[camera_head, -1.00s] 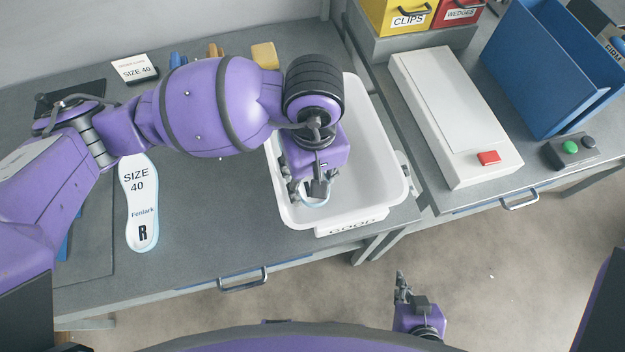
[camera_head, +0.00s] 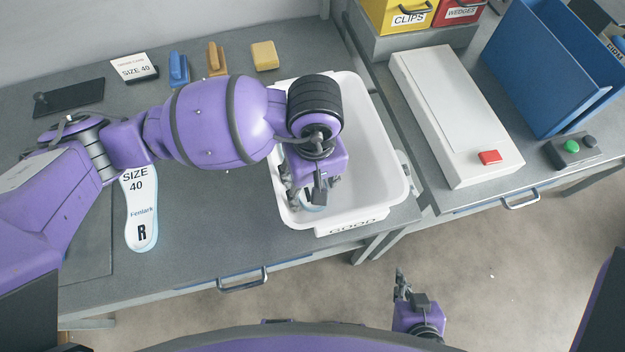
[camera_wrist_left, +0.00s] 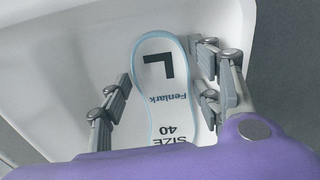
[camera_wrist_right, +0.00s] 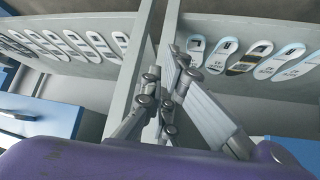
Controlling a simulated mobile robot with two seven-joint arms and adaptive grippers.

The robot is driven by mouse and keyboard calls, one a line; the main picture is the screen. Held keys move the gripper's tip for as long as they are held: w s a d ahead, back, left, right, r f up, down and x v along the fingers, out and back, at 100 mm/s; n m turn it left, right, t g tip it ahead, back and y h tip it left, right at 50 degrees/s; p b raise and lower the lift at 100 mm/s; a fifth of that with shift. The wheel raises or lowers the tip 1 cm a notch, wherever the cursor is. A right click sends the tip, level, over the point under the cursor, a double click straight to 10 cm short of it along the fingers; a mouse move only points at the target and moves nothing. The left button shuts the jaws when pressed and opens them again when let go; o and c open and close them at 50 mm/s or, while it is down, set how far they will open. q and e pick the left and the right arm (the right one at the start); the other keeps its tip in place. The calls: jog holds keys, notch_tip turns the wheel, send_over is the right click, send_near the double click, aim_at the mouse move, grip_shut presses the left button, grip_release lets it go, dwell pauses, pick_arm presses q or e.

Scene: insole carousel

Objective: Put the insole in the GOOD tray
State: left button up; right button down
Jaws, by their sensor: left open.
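A white insole marked L, SIZE 40 and Fenlark (camera_wrist_left: 166,95) lies inside the white tray labelled GOOD (camera_head: 388,165). My left gripper (camera_head: 308,200) is down inside that tray. In the left wrist view my left gripper (camera_wrist_left: 160,88) is open, one finger on each side of the insole; the left finger stands apart from it, the right is close to its edge. In the head view my gripper hides most of this insole. A second insole, marked R (camera_head: 141,210), lies on the table at left. My right gripper (camera_head: 402,285) is empty and looks shut, above the floor.
A white box with a red button (camera_head: 455,115), a blue bin (camera_head: 545,75) and a button box (camera_head: 572,150) stand at right. A size card (camera_head: 134,67) and blue, brown and yellow blocks (camera_head: 264,56) lie at the back. The right wrist view shows racks of insoles (camera_wrist_right: 262,55).

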pick_arm(q)
notch_tip(320, 180, up, 12)
jog(key=shift+r, duration=0.15)
dwell(0.5)
